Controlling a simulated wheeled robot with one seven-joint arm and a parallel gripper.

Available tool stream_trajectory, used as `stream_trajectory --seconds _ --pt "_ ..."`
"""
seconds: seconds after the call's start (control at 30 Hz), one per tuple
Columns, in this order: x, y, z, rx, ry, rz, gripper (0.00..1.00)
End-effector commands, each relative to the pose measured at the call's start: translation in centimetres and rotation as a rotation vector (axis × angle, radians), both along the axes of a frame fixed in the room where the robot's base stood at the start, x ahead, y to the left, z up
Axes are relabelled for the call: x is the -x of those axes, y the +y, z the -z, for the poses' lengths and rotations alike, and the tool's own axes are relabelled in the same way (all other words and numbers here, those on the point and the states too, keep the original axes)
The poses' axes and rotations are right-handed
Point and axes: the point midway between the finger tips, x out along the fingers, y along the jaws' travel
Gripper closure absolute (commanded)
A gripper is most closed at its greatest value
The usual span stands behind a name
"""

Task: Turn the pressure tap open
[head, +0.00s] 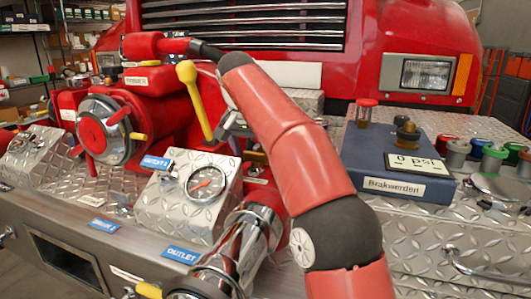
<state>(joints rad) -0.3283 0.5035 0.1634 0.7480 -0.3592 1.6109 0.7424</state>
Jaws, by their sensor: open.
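My gripper (236,134) shows in the head view as a small grey shape just left of my red forearm, which hides part of it. It is open, and I see nothing held in it. It is just right of a long yellow lever (196,98) with a round knob on top, which tilts up and left from the red pump body. I cannot tell whether they touch. I cannot tell for sure which part is the pressure tap. A round gauge (206,184) sits on a tread-plate box in front of the lever.
A red pump with a chrome-ringed cap (103,130) stands at left. A chrome outlet pipe (240,243) is in front. A blue box (398,160) reading "0 psi" stands at right, near several coloured caps (494,158). The truck grille (245,22) is behind.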

Motion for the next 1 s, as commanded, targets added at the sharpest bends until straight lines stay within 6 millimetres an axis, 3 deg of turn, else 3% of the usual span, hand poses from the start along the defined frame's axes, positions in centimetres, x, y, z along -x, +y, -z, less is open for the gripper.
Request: stream_trajectory --seconds 0.33,0.67,1.0 --pt "-0.40 0.36 0.49 -0.001 -0.001 0.001 0.20" --pt "-0.39 0.35 0.47 -0.001 -0.001 0.000 0.63" --pt "-0.38 0.28 0.45 0.000 -0.001 -0.046 0.65"
